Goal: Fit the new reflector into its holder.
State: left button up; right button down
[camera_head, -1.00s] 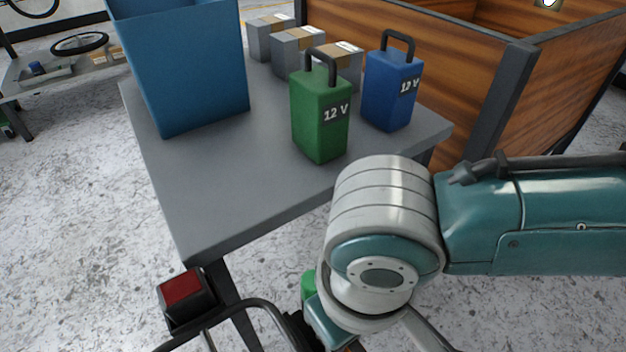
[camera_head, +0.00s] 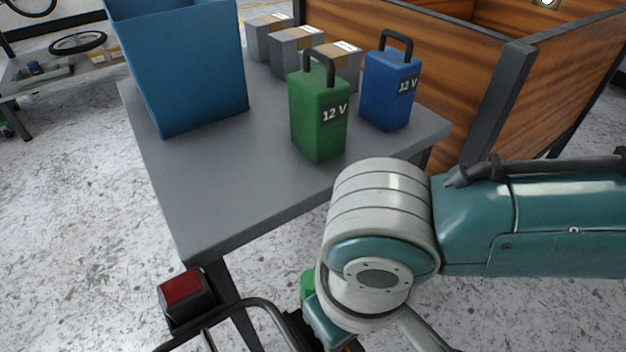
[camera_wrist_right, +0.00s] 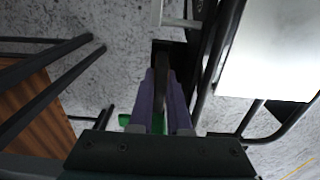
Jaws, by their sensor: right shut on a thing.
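My right gripper (camera_wrist_right: 163,105) shows its two purple fingers in the right wrist view. They are shut on a thin dark brown piece seen edge-on, which I take to be the reflector (camera_wrist_right: 162,72). A black block (camera_wrist_right: 168,46) lies just beyond the fingertips; I cannot tell if it is the holder or whether the piece touches it. In the head view my right wrist hides the gripper. A red square in a black housing (camera_head: 182,290) sits at the lower left, near a curved black tube. My left gripper is not in view.
A grey table (camera_head: 230,205) bears a blue bin (camera_head: 185,70), a green battery (camera_head: 318,120), a blue battery (camera_head: 390,90) and several boxes. A wooden cargo box (camera_head: 440,75) stands behind. Dark tubes (camera_wrist_right: 225,65) and a white panel (camera_wrist_right: 270,55) lie close to the right gripper.

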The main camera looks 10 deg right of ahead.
jog(key=shift+f+b, duration=0.3)
jog(key=shift+f, duration=0.35)
jog(key=c, duration=0.8)
grip_release()
